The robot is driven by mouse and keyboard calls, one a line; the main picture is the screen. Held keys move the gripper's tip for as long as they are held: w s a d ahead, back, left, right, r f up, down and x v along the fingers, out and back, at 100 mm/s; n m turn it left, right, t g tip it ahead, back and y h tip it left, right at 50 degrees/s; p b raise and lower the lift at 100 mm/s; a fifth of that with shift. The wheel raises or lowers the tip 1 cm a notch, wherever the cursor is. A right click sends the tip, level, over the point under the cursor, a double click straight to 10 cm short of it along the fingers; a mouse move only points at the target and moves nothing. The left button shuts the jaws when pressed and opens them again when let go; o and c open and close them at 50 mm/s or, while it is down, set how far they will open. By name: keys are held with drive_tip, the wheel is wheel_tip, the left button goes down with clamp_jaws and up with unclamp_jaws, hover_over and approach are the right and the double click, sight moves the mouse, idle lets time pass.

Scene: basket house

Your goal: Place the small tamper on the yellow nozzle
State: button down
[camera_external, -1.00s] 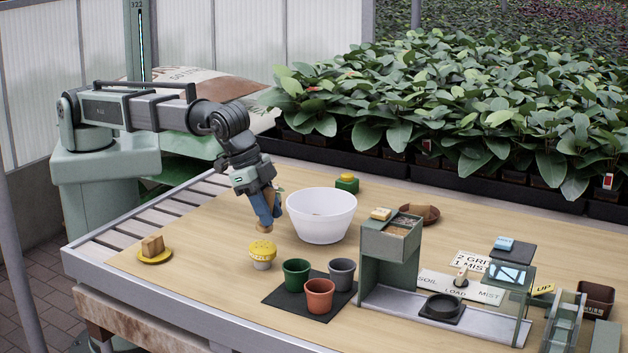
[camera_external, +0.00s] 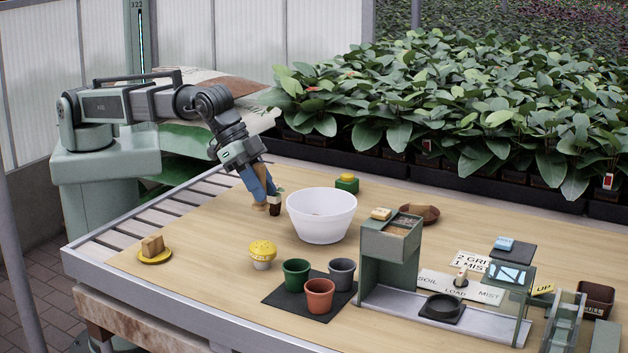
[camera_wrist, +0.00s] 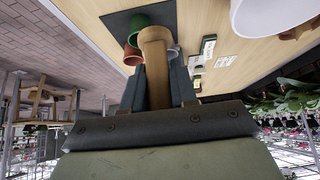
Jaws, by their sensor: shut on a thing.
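My gripper (camera_external: 262,196) is shut on a tan wooden piece with a rounded end (camera_external: 260,207), which looks like the small tamper. It is held tilted, end down, above the table left of the white bowl. In the wrist view the wooden piece (camera_wrist: 155,60) sticks out between the two fingers. A speckled yellow dome on a pale base (camera_external: 262,249), which looks like the yellow nozzle, stands on the table below the gripper. The held piece is apart from it.
A white bowl (camera_external: 321,215) stands right of the gripper. A small dark plug with a leaf (camera_external: 275,203) is close beside the fingers. Green (camera_external: 296,273), terracotta (camera_external: 319,296) and grey (camera_external: 342,271) pots stand on a dark mat. A wooden block (camera_external: 152,245) sits on a yellow dish.

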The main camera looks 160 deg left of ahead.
drive_tip(key=shift+f, duration=4.15)
drive_tip(key=shift+f, duration=0.1)
drive_tip(key=c, duration=0.9)
unclamp_jaws()
drive_tip(key=v, duration=1.2)
drive_tip(key=shift+r, duration=0.2)
